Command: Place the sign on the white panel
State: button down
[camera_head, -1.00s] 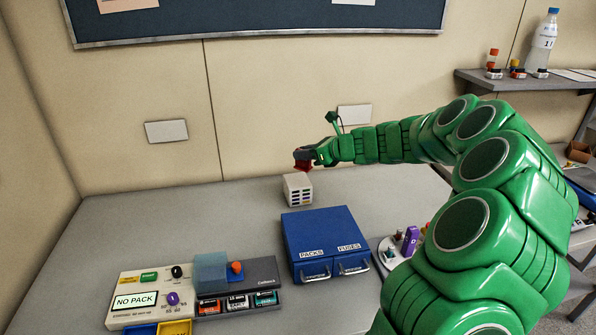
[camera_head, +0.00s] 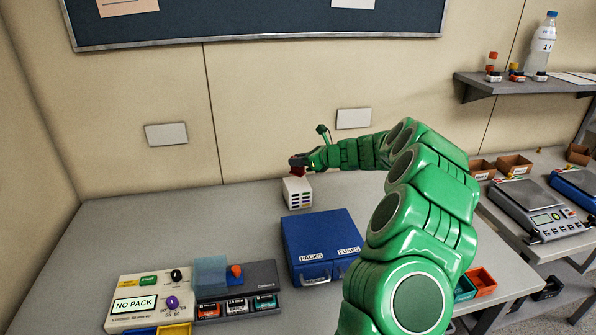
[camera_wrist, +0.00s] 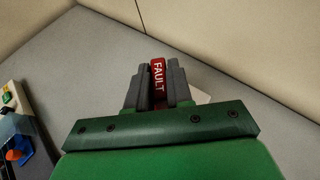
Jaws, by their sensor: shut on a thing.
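My gripper (camera_head: 300,162) is shut on a small red sign (camera_wrist: 158,76) that reads FAULT. In the wrist view the sign stands between the two dark fingers; in the head view a bit of red (camera_head: 298,171) shows below them. The gripper hangs above a small white slotted box (camera_head: 297,193) at the back of the bench. Two white panels are on the beige wall: a left one (camera_head: 166,134), and a right one (camera_head: 353,118) just above my arm. The gripper is between them in the picture and lower than both.
A blue drawer cabinet (camera_head: 318,240) labelled PACKS and FUSES stands mid-bench. A cream device (camera_head: 150,298) showing NO PACK and a grey unit (camera_head: 262,275) stand at front left. The back-left bench top is clear. A dark-framed board (camera_head: 250,20) hangs above.

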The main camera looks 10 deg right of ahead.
aim_at(299, 170)
jog(key=shift+w+f, duration=0.65)
jog(key=shift+f, duration=0.15)
jog(key=shift+w+f, duration=0.1)
jog(key=shift+f, duration=1.5)
jog(key=shift+f, duration=0.1)
jog(key=c, duration=1)
grip_release()
jog(key=shift+d+r, duration=0.2)
jog(key=v, duration=1.1)
jog(key=shift+s+d, duration=0.25)
jog(key=shift+s, duration=0.1)
jog(key=shift+a+r, duration=0.1)
